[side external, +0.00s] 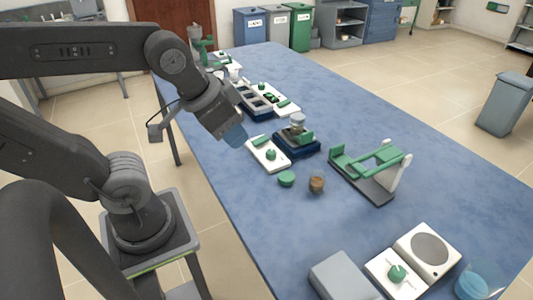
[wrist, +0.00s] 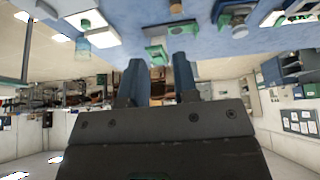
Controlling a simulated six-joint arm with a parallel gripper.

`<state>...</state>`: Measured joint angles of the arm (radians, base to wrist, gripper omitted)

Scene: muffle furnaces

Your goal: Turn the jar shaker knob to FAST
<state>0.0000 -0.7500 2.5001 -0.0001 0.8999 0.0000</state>
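A jar shaker (side external: 297,143) with a dark blue base, a green clamp and a clear jar stands near the middle of the bench. A white panel (side external: 259,144) with a round green knob (side external: 271,155) lies beside it on the near left. The knob's setting and any FAST mark are too small to read. My gripper (side external: 236,136) hangs above the bench edge, left of the panel and apart from it. In the wrist view my gripper (wrist: 158,65) shows two blue fingers spread with nothing between them.
A green lid (side external: 286,179) and a brown jar (side external: 316,184) stand in front of the shaker. A green-topped rocker (side external: 372,170) stands to the right. Another white panel with a green knob (side external: 397,273) sits at lower right. A dark tray (side external: 255,105) lies behind.

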